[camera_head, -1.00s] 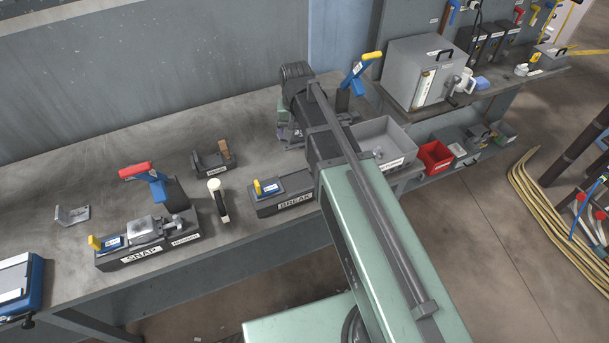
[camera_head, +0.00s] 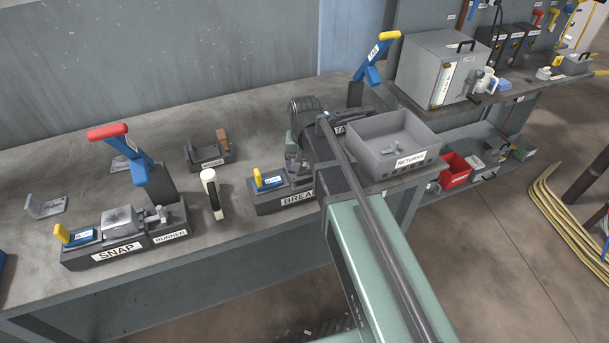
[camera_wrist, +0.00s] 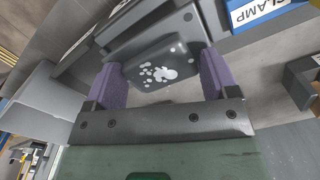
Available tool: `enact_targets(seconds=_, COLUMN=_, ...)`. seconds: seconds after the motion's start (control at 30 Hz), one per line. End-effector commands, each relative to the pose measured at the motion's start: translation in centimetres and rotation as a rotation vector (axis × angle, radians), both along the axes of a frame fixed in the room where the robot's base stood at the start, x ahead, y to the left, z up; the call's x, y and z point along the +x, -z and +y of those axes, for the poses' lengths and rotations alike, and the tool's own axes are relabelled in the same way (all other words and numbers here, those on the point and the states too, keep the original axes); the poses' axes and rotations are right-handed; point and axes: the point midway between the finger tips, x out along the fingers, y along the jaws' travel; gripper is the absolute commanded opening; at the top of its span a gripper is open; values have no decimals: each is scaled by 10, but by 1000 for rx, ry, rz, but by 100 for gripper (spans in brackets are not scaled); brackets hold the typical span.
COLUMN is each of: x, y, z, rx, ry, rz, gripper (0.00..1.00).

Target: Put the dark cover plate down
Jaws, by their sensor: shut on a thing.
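The dark cover plate (camera_wrist: 158,66) is between the two purple-grey fingers of my gripper (camera_wrist: 162,82) in the wrist view. It is a dark block with rounded edges and pale spots on its face. My gripper is shut on it. A dark fixture with a blue CLAMP label (camera_wrist: 277,12) lies close behind it; I cannot tell whether the plate touches anything there. In the head view my arm reaches over the bench by the BREAK fixture (camera_head: 284,200) and hides most of the gripper and the plate.
The SNAP fixture (camera_head: 117,252) with a red-handled lever (camera_head: 146,165) stands left. A white-topped cylinder (camera_head: 212,192) and a small dark cradle (camera_head: 208,160) stand between. The grey RETURNS bin (camera_head: 395,148) and a yellow-handled blue lever (camera_head: 372,68) are right.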

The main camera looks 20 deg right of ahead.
Motion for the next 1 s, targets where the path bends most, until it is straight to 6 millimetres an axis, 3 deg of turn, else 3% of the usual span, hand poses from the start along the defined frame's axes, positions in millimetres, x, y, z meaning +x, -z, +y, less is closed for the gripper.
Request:
enact_targets(seconds=0.03, x=0, y=20, z=0, rx=0, ry=0, rz=0, gripper=36)
enact_targets(seconds=0.07, x=0, y=22, z=0, rx=0, ry=0, rz=0, gripper=36)
enact_targets(seconds=0.43, x=0, y=22, z=0, rx=0, ry=0, rz=0, gripper=36)
enact_targets(seconds=0.47, x=0, y=21, z=0, rx=0, ry=0, rz=0, gripper=83)
enact_targets(seconds=0.57, x=0, y=20, z=0, rx=0, ry=0, rz=0, gripper=98)
enact_targets(seconds=0.83, x=0, y=17, z=0, rx=0, ry=0, rz=0, gripper=100)
enact_targets(seconds=1.0, x=0, y=-7, z=0, rx=0, ry=0, rz=0, gripper=100)
